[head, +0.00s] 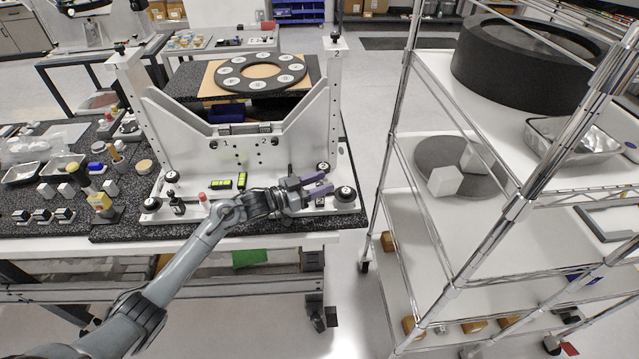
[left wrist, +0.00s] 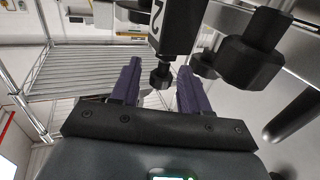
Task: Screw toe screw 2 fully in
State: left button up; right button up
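The white mirror fixture (head: 235,130) stands on a black granite slab, with labels 1 and 2 on its front. My left gripper (head: 322,183) is over the right front of its base, between two round black knobs, a rear one (head: 323,166) and a front one (head: 345,194). In the left wrist view, the purple fingers (left wrist: 160,88) are open. A small black screw knob (left wrist: 161,76) shows between the fingertips, below a black block marked 2 (left wrist: 172,28). I cannot tell whether the fingers touch it. The gripper hides this knob in the head view. My right gripper is not seen.
A larger black knob (left wrist: 252,62) is close to the right finger in the left wrist view. A wire rack (head: 400,150) stands right of the bench. Small parts crowd the bench's left side.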

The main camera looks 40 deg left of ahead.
pick_arm(q)
jog(key=shift+s, duration=0.1)
jog(key=v, duration=1)
jog(key=shift+s+a+p, duration=0.2)
jog(key=shift+s+p, duration=0.1)
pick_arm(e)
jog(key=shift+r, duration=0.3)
pick_arm(q)
jog(key=shift+d+n+t+y+p, duration=0.8)
jog(key=shift+d+n+y+p, duration=1.5)
jog(key=shift+y, duration=1.6)
jog(key=w, duration=0.9)
jog(key=shift+w+b, duration=0.3)
jog(key=shift+w, duration=0.1)
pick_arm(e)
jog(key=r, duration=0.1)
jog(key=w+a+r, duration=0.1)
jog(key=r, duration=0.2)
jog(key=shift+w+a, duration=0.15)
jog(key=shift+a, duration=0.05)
